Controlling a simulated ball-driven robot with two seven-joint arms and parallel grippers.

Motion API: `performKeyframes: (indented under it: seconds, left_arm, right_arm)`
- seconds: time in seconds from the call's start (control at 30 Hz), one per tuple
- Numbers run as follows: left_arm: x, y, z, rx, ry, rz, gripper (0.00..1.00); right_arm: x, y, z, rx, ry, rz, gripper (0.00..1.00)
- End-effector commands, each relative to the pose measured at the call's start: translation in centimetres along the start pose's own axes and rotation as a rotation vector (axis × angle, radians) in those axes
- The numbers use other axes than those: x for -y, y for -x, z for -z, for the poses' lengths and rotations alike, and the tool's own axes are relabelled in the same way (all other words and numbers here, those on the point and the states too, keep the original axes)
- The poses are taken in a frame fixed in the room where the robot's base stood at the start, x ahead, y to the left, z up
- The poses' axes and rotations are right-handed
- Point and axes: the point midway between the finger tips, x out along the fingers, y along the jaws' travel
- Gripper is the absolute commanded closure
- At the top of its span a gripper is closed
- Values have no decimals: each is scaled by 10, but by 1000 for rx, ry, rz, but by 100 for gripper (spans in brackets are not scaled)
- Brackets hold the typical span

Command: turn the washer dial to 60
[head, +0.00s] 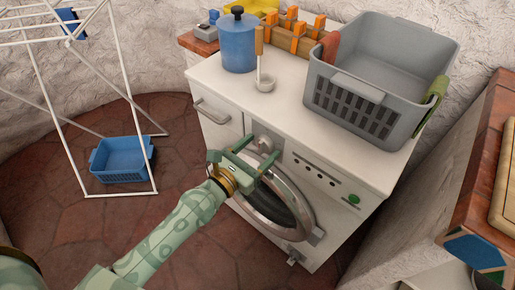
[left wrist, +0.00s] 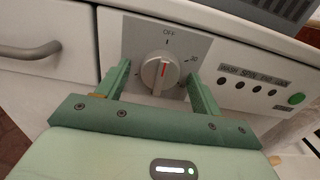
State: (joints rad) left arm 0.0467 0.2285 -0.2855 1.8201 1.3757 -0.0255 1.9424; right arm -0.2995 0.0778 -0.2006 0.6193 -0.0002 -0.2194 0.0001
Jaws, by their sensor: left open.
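The washer dial (head: 264,141) is a round light-grey knob on the washer's front panel. In the left wrist view the dial (left wrist: 160,73) has a red line on its grip bar, running nearly upright towards the OFF mark. A 30 label (left wrist: 193,58) shows at its upper right; I see no 60 label, and the lower scale is partly hidden by my gripper. My left gripper (head: 257,151) is open in front of the panel. Its fingers stand on either side of the dial, with a gap visible on both sides. My right gripper is not in view.
The washer's round door (head: 285,207) is just below the dial. A row of dark buttons and a green button (head: 354,199) are to the right. A drying rack stands left.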

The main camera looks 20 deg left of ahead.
Motion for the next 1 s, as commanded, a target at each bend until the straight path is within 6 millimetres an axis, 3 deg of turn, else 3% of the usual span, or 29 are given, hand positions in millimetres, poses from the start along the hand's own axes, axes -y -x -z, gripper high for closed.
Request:
performKeyframes:
  seconds: [0.2,0.37,0.4,0.73,1.0]
  left_arm:
    - [0,0,0,0,0,0,34]
    - [0,0,0,0,0,0,76]
    - [0,0,0,0,0,0,79]
    - [0,0,0,0,-35,0,78]
    - [0,0,-1,0,-194,0,78]
  right_arm:
    - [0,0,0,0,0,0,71]
    - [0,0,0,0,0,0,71]
    - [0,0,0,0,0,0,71]
    - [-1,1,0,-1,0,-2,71]
    - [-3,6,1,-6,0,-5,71]
